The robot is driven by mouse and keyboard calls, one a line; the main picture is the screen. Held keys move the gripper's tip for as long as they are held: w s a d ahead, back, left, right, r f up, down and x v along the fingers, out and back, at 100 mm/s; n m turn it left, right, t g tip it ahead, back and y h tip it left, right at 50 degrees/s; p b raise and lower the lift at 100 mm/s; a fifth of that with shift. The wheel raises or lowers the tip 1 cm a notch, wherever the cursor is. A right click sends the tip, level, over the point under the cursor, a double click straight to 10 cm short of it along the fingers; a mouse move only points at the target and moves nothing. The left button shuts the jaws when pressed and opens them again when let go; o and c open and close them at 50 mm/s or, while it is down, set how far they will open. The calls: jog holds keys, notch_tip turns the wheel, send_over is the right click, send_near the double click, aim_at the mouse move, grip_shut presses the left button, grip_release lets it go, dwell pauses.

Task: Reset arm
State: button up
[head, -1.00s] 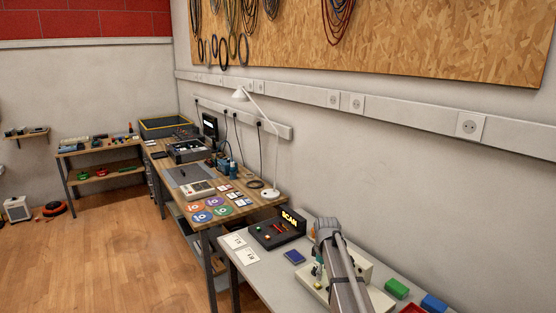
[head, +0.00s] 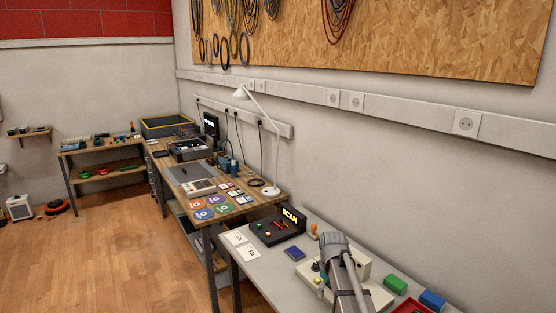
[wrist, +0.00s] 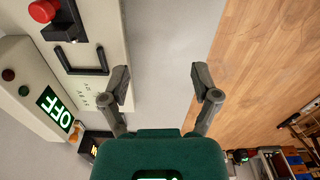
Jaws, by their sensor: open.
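My gripper (wrist: 160,76) is open in the wrist view. Its two dark fingers are spread wide with nothing between them. Pale grey surface and wooden floor lie behind them. In the head view my arm (head: 345,265) rises at the lower right, in front of a cream device (head: 312,273) on the grey table. The gripper itself cannot be made out in the head view.
In the wrist view, a cream panel (wrist: 88,28) with a red button (wrist: 43,10) and a lit OFF sign (wrist: 52,103) lie left of the fingers. A SCAN box (head: 278,229), a green block (head: 395,284) and a blue block (head: 432,299) sit near my arm.

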jog(key=s+m, duration=0.8)
jog(key=s, duration=1)
jog(key=shift+d+f+b, duration=0.25)
jog(key=shift+f+b, duration=0.1)
jog(key=shift+f, duration=0.05)
